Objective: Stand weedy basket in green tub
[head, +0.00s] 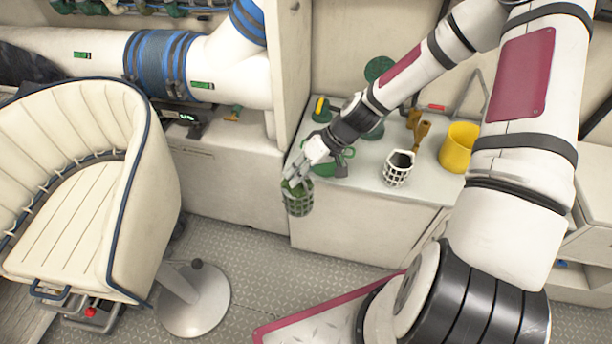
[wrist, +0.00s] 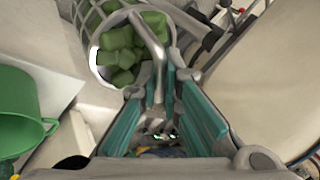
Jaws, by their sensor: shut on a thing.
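The weedy basket (head: 298,205) is a grey lattice strainer with green lumps inside. It hangs from my gripper (head: 293,178), in front of the counter's left end and above the floor. In the wrist view the basket (wrist: 103,30) shows its green lumps, and its metal handle runs between the teal fingers of my gripper (wrist: 162,85), which is shut on it. The green tub (head: 334,168) stands on the counter just right of my gripper, partly hidden by it. The tub also shows at the left edge of the wrist view (wrist: 20,115), apart from the basket.
On the counter (head: 355,195) stand a white lattice basket (head: 397,170) with a dark inside, a yellow tub (head: 459,148) and brown fittings (head: 418,130). A cream seat (head: 75,190) stands at the left. Grey floor (head: 255,265) lies clear below the basket.

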